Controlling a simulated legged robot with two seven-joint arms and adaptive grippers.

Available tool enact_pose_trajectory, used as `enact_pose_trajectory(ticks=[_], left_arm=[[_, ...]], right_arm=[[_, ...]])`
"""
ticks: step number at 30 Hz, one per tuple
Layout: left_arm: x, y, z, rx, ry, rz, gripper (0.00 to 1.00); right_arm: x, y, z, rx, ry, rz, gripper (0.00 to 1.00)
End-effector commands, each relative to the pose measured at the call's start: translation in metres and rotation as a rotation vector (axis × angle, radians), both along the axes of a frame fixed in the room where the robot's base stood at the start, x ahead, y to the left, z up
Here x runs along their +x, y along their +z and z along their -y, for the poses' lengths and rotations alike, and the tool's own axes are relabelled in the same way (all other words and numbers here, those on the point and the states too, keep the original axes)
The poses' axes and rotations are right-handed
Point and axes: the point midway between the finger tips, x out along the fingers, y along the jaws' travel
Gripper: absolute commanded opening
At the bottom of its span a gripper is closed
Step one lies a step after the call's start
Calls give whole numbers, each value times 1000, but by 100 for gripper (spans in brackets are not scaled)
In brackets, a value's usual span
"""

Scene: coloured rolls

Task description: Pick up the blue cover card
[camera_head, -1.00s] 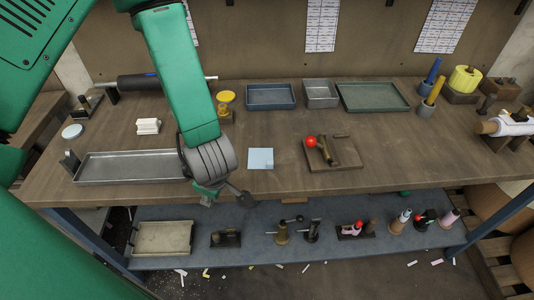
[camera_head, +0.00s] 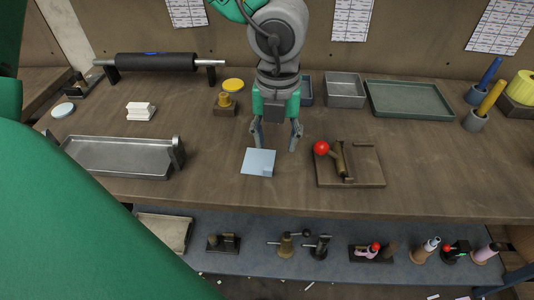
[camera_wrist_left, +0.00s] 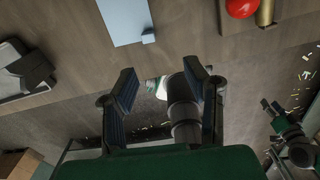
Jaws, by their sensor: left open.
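The light blue cover card (camera_head: 258,162) lies flat on the wooden table near its front edge. It has a small raised block at its lower right corner. My left gripper (camera_head: 276,148) hangs just behind the card in the head view, fingers spread and pointing down, with nothing between them. In the left wrist view the card (camera_wrist_left: 124,18) is at the top, beyond the open fingers (camera_wrist_left: 162,82), and its upper part is cut off by the frame. The gripper is apart from the card.
A wooden board (camera_head: 362,178) with a red-knobbed tool (camera_head: 322,148) sits right of the card. A long metal tray (camera_head: 118,158) lies to the left. A grey tray (camera_head: 345,91) and a green tray (camera_head: 408,99) stand behind. A lower shelf (camera_head: 340,272) holds small tools.

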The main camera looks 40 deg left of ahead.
Motion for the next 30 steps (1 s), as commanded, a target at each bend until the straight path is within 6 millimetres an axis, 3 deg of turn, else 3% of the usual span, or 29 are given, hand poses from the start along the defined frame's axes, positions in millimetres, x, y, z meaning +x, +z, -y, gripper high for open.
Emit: enact_pose_trajectory(ticks=[1, 4, 14, 22, 30], left_arm=[[0, -15, -2, 0, 1, -6, 41], [0, -32, -4, -1, 0, -5, 41], [0, -54, -5, -1, -1, -3, 41], [1, -93, -10, 3, -3, -4, 41], [1, -98, -13, -3, -2, -1, 41]], right_arm=[[0, -5, 0, 0, 0, 0, 40], [0, -10, 0, 0, 0, 0, 40], [0, -15, 0, 1, 1, 1, 40], [0, -27, 0, 0, 0, 1, 40], [0, -27, 0, 0, 0, 1, 40]])
